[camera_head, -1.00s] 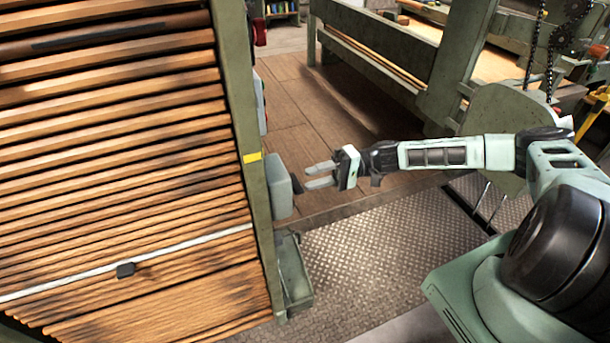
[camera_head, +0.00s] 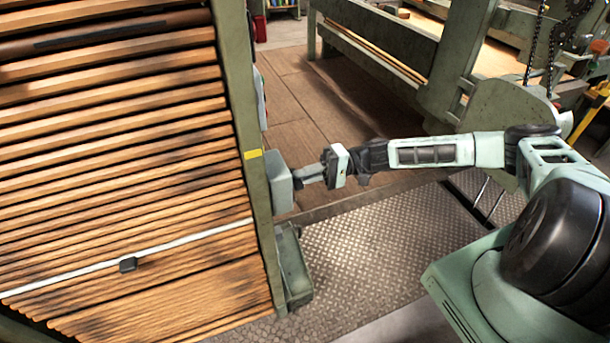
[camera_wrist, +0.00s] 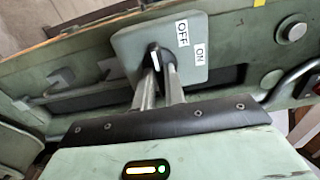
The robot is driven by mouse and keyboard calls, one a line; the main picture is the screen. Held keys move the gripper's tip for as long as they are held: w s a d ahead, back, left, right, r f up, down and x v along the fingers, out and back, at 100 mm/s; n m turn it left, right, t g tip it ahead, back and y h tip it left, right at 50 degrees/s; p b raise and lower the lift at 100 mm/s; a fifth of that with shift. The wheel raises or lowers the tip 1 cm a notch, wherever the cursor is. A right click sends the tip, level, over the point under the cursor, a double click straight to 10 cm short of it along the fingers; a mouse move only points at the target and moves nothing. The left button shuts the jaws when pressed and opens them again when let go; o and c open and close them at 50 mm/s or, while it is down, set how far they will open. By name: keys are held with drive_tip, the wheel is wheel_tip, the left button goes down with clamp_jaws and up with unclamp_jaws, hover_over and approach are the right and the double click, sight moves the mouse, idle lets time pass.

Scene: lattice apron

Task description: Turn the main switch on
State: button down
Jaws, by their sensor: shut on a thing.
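The main switch is a grey-green box (camera_head: 281,185) on the side of the green frame post. In the wrist view its plate (camera_wrist: 133,44) faces me, with an OFF label (camera_wrist: 182,33) and an ON label (camera_wrist: 200,54) on its right part. A small dark handle (camera_wrist: 154,53) with a pale mark stands out from the plate. My gripper (camera_head: 300,178) reaches the box from the right. In the wrist view my gripper (camera_wrist: 158,66) is shut on the handle, one finger on each side. The fingers partly hide the handle, and I cannot tell which label it points to.
The frame post (camera_head: 243,110) and stacked wooden slats (camera_head: 120,190) fill the left. A green bracket (camera_head: 292,268) sits below the switch box. Metal tread plate (camera_head: 370,240) and open wooden floor (camera_head: 320,110) lie around the arm. A round knob (camera_wrist: 292,29) is right of the plate.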

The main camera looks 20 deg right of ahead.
drive_tip(key=shift+m, duration=0.3)
drive_tip(key=shift+m+p, duration=0.9)
drive_tip(key=shift+m, duration=7.7)
drive_tip(key=c, duration=1.5)
unclamp_jaws()
drive_tip(key=shift+o, duration=0.2)
